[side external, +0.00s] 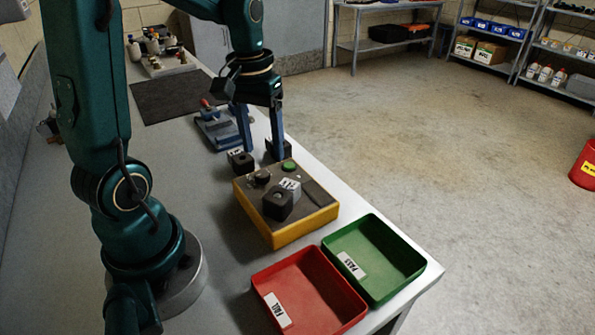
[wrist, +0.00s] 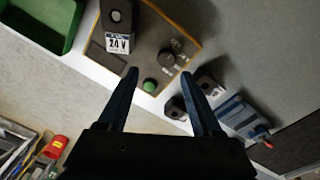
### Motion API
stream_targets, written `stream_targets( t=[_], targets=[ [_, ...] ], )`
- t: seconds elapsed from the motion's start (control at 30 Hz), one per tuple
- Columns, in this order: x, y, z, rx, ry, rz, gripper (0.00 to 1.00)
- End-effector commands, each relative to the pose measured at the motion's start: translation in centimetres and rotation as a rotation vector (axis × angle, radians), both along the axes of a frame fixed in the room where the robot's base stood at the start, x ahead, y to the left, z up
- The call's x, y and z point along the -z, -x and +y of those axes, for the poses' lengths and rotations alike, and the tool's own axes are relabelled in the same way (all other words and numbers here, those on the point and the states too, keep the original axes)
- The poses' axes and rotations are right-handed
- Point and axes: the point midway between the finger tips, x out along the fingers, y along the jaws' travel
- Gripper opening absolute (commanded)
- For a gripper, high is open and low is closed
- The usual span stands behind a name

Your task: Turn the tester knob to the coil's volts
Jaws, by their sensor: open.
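The yellow tester (side external: 292,231) with a grey-brown top sits on the bench. A dark coil (side external: 278,204) with a white label stands on the tester; in the wrist view the coil (wrist: 117,17) reads 24 V. The dark round knob (side external: 262,177) is on the tester's top, and small pale marks surround the knob (wrist: 167,60) in the wrist view. Which mark it points at is too small to tell. My gripper (side external: 263,153) is open and empty, above the tester's far edge. In the wrist view the knob shows between and slightly beyond the fingertips (wrist: 160,73).
A green button (side external: 289,165) is beside the knob. Two more dark coils (side external: 240,161) (wrist: 176,107) stand behind the tester, close to my fingers. A blue vise (side external: 217,128) is farther back. Red FAIL (side external: 336,283) and green PASS (side external: 402,247) trays stand in front.

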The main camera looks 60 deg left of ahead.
Motion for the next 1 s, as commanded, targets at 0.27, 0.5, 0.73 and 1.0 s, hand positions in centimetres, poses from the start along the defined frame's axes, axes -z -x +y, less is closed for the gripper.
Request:
stream_targets(
  t=[0.27,0.5,0.73,1.0],
  targets=[
    [2.3,0.6,0.8,-0.045,0.022,0.039,0.67],
    [5.2,0.5,0.7,-0.044,0.022,0.039,0.67],
    [6.1,0.4,0.7,-0.044,0.02,0.035,0.67],
    [6.1,0.4,0.7,-0.044,0.019,0.034,0.32]
  ],
)
